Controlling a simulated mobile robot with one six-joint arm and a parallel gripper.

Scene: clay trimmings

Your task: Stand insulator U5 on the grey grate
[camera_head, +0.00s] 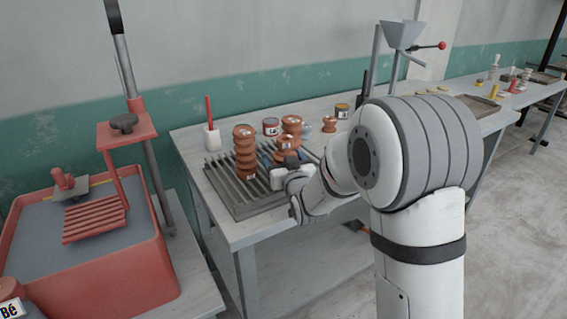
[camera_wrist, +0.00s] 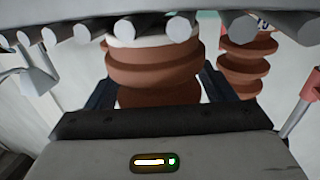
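A brown ribbed insulator (camera_wrist: 152,70) with a pale end band fills the gap between my fingers in the wrist view. The fingers of my gripper (camera_wrist: 158,88) meet its flange on both sides. In the head view my gripper (camera_head: 288,168) is at the right part of the grey grate (camera_head: 238,200), low beside this insulator (camera_head: 282,153). The pale end is at the level of the grate bars; I cannot tell if it touches them. A taller brown insulator (camera_head: 244,155) stands upright on the grate, to the left. I cannot read U5 on either.
Another brown insulator (camera_head: 291,125) stands behind, with a small one (camera_head: 329,124) to its right. A red tub (camera_head: 100,270) is at the left.

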